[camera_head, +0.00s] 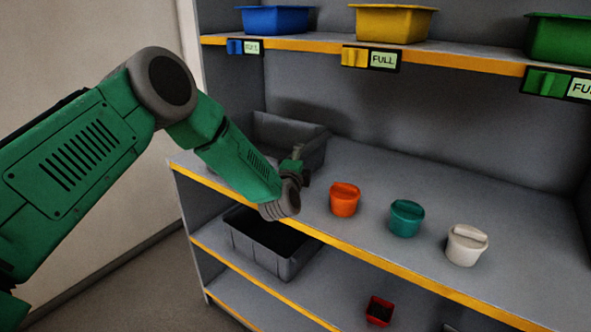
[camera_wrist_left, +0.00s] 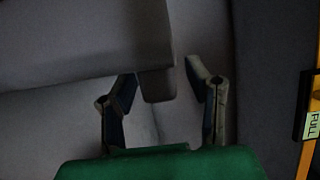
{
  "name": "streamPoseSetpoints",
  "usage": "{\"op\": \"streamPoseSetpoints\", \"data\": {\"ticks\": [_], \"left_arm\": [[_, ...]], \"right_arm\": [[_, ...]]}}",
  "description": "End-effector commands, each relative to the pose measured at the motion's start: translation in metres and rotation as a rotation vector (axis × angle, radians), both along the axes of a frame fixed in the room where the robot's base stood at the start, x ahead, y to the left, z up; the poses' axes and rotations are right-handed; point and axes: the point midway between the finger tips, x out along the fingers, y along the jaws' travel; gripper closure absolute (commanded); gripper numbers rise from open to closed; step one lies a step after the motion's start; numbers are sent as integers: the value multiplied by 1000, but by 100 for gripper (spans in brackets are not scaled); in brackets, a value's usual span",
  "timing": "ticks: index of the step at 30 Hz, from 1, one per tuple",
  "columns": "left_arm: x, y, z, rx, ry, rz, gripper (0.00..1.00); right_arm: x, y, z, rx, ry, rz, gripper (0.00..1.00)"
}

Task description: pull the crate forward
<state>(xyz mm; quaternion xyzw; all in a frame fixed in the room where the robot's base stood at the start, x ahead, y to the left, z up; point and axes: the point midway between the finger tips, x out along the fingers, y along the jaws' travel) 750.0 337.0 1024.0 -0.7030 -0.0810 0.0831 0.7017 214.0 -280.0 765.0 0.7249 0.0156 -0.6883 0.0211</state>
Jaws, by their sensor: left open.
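A dark grey open crate (camera_head: 318,150) stands at the back left of the middle shelf, partly hidden behind my left arm. My left gripper (camera_head: 299,166) is at the crate's near right side, above the shelf board. In the left wrist view the open fingers of my left gripper (camera_wrist_left: 162,74) stand either side of a grey edge, which looks like the crate's wall (camera_wrist_left: 150,45). I cannot tell if either finger touches it. My right gripper is not in view.
Orange (camera_head: 344,200), teal (camera_head: 406,218) and white (camera_head: 466,245) tubs stand right of my gripper on the middle shelf (camera_head: 400,175). Another grey crate (camera_head: 285,268) and a small red container (camera_head: 379,311) are below. Blue, yellow and green bins stand above.

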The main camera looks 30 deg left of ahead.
Motion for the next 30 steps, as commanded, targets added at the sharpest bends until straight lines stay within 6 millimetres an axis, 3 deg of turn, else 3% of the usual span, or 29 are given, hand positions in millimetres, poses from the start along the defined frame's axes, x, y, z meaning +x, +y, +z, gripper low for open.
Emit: {"op": "streamPoseSetpoints", "data": {"ticks": [9,15,21,30], "left_arm": [[-62,-14,-2,1,6,-3,56],[-93,-21,-4,-1,7,-2,56],[-104,-22,-4,-1,6,0,56],[-105,-22,-4,-1,5,0,56]], "right_arm": [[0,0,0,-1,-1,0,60],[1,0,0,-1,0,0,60],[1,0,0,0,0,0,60],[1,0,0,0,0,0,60]]}}
